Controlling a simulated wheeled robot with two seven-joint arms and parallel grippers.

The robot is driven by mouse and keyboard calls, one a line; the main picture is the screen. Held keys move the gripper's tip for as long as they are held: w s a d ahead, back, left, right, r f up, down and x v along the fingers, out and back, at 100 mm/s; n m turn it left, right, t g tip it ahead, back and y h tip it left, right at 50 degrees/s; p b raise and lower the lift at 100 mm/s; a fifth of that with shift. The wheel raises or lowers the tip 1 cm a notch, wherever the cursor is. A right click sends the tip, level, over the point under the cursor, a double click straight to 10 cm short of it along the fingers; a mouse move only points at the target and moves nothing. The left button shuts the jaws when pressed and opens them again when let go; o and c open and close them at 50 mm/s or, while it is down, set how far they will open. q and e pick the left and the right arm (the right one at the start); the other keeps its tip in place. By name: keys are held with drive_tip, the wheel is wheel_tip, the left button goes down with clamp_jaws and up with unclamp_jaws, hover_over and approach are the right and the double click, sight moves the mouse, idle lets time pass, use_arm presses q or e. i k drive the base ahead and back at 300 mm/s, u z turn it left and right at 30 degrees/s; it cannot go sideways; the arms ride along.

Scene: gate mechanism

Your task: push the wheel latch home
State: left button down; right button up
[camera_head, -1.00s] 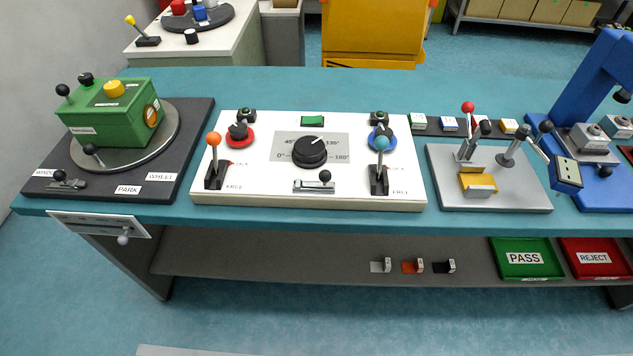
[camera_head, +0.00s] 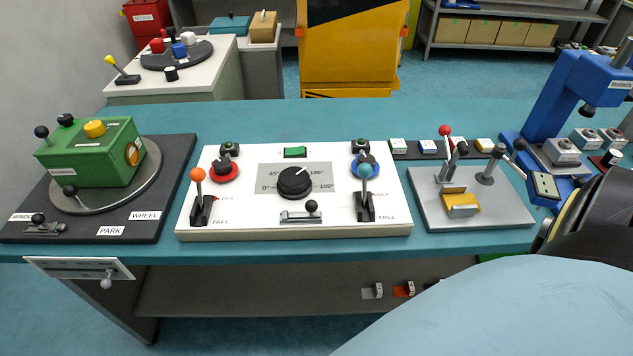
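A green box (camera_head: 95,158) sits on a round grey turntable (camera_head: 140,190) on a dark base plate at the left. The base carries WINDOW, PARK (camera_head: 110,230) and WHEEL (camera_head: 145,215) labels. A small grey sliding latch with a black knob (camera_head: 38,222) lies at its front left corner. A similar latch with a black knob (camera_head: 311,207) lies at the front of the white panel (camera_head: 235,227). Neither is marked as the wheel latch, so I cannot tell which it is. Neither of my grippers shows; part of my arm fills the lower right corner.
The white panel has an orange-knobbed lever (camera_head: 198,177), a blue-knobbed lever (camera_head: 364,173) and a black dial (camera_head: 294,182). A grey fixture plate (camera_head: 480,215) and a blue press (camera_head: 580,90) stand to the right. A white plate with a knob (camera_head: 80,268) hangs on the bench front.

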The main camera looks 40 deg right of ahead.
sight(311, 206)
drive_tip(key=k, duration=1.15)
drive_tip(key=z, duration=1.6)
drive_tip(key=i, duration=0.55)
drive_tip(key=z, duration=0.05)
